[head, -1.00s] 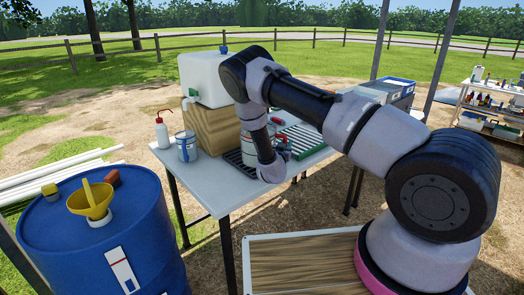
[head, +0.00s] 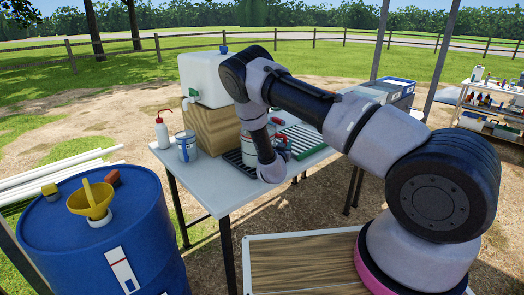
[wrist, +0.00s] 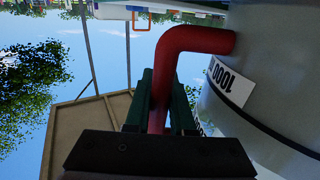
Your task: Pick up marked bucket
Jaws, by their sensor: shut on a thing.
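The marked bucket (wrist: 275,75) is a grey metal vessel with a white label reading "1000" and a bent red handle (wrist: 185,45). It fills the right of the wrist view. My gripper (wrist: 166,100) has its two dark green fingers closed on the red handle, one on each side. In the head view the bucket (head: 247,146) shows only in part behind my forearm, by the black grate on the table. My arm largely hides the gripper there. I cannot tell whether the bucket touches the grate.
A second metal bucket (head: 187,149) and a red-capped wash bottle (head: 162,134) stand left on the white table (head: 205,190). A white tank (head: 212,77) sits on a wooden block behind. A green rack (head: 302,138) is to the right. A blue drum (head: 95,240) stands front left.

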